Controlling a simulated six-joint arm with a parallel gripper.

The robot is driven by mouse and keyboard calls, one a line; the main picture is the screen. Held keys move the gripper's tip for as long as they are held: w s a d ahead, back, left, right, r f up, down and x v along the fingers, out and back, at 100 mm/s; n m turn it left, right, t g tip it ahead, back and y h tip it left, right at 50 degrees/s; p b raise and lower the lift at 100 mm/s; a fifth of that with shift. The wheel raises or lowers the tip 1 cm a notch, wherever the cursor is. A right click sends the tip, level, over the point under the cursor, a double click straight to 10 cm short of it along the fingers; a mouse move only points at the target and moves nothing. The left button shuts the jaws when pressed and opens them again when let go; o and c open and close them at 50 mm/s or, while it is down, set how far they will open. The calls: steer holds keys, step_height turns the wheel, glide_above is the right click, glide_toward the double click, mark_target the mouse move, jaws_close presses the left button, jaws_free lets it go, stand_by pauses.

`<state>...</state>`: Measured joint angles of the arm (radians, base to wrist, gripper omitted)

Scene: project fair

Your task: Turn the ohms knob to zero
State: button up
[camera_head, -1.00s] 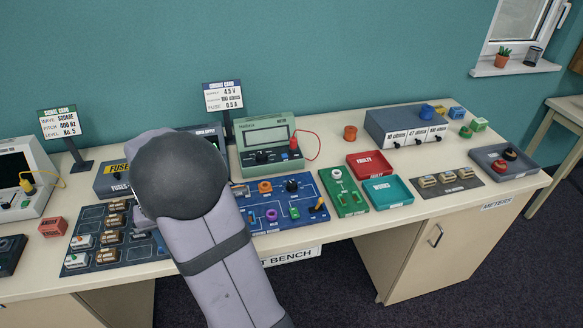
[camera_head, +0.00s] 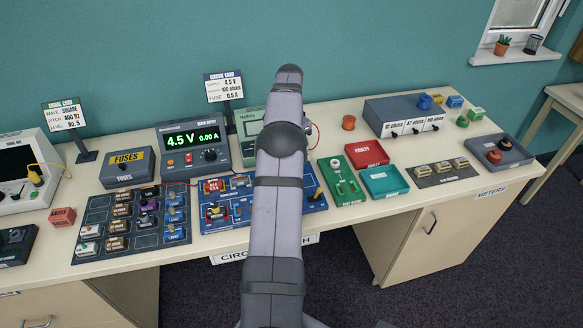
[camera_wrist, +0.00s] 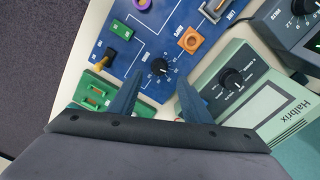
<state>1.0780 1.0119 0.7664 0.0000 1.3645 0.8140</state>
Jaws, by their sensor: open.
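A black round knob (camera_wrist: 159,67) with a ring of scale marks sits on the blue circuit board (camera_wrist: 122,62) in the wrist view. I take it for the ohms knob. Its exact setting is too small to read. My gripper (camera_wrist: 158,80) is open and empty, with its two dark blue fingertips on either side of the knob in the picture. Whether they reach down to it I cannot tell. In the head view the board (camera_head: 212,226) shows partly, and my arm hides the knob and my gripper.
The green Halbrix meter (camera_wrist: 245,95), with its own black knob (camera_wrist: 232,79), is close by the fingers. An orange part (camera_wrist: 191,40) and a green switch board (camera_wrist: 97,95) are also near. The power supply (camera_head: 194,147) reads 4.5 V.

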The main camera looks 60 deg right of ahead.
steer(key=shift+s+d, duration=0.15)
steer(key=shift+f+p, duration=1.3)
steer(key=shift+f, duration=2.35)
steer(key=c, duration=1)
steer(key=shift+c, duration=0.2)
